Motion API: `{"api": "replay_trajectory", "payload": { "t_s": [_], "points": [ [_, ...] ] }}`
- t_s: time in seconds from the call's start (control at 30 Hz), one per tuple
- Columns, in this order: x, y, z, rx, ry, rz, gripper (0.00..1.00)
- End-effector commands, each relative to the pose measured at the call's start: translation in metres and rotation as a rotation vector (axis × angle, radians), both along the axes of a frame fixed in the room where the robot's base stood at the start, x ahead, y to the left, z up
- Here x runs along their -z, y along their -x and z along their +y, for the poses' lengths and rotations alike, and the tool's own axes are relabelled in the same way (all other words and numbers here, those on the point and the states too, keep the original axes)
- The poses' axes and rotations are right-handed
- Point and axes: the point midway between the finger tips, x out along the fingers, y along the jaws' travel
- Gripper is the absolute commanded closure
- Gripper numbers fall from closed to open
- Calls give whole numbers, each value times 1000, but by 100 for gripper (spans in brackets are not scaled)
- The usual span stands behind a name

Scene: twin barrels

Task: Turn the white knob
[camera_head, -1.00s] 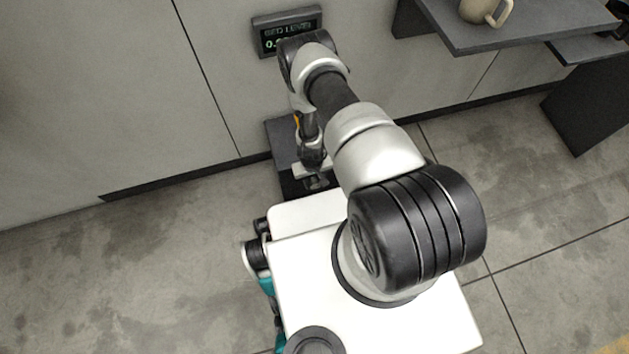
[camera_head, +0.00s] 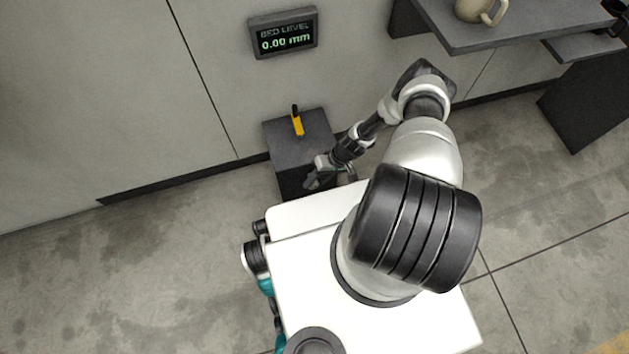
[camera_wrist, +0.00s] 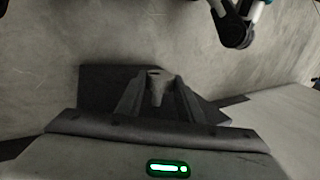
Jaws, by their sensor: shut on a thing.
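A pale grey-white knob (camera_wrist: 158,88) shows between my fingers in the wrist view, with a dark box face around it. In the head view the knob cannot be made out behind my gripper. My gripper (camera_head: 312,179) is at the front side of the dark box (camera_head: 318,135), low down, reaching in from the right. In the wrist view its two dark fingers are shut on the knob, one on each side.
An orange lever (camera_head: 298,124) with a black tip stands on the box top. A wall display (camera_head: 283,34) reads "BED LEVEL 0.00 mm". A dark shelf (camera_head: 520,32) with a beige mug (camera_head: 475,10) is at upper right. The floor at left is clear.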

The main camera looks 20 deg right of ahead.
Motion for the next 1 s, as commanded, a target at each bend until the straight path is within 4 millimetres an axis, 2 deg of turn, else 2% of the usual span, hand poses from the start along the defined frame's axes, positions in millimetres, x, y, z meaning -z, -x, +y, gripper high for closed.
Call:
{"api": "replay_trajectory", "payload": {
  "t_s": [0.3, 0.77, 0.8, 0.9, 1.0],
  "points": [
    [1, 1, -3, -1, -100, 0, 88],
    [2, 1, -2, -4, -113, 2, 88],
    [2, 1, -2, -4, -113, 2, 61],
    [2, 1, -2, -3, -113, 2, 47],
    [2, 1, -2, -3, -113, 2, 47]
  ]
}}
